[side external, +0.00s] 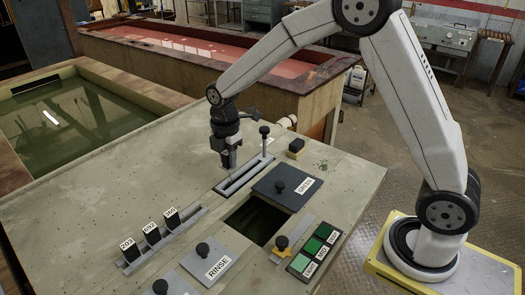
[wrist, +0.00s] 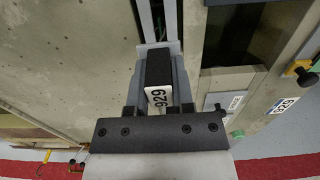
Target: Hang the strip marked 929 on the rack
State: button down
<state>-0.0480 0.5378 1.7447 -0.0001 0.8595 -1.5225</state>
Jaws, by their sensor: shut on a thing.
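My gripper (side external: 229,163) is shut on the strip marked 929, and points down over the table. In the wrist view, the 929 strip (wrist: 159,70) is a black block with a white label between the jaws. In the side view I cannot make the strip out clearly. A grey-rimmed long slot (side external: 245,175) lies below and beside the gripper; I cannot tell whether the strip's lower end is in it. The rack, a grey rail (side external: 196,217), lies at the left front of the table with several black labelled strips (side external: 152,233) standing in it.
A dark lid (side external: 298,196) with a knob lies right of the slot, beside an open square well (side external: 262,222). A lid marked RINSE (side external: 212,262) is in front. A green button panel (side external: 315,248) is at right. An upright post (side external: 264,140) stands behind the slot. The table's left is clear.

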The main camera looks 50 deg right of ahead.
jog(key=shift+r, duration=2.7)
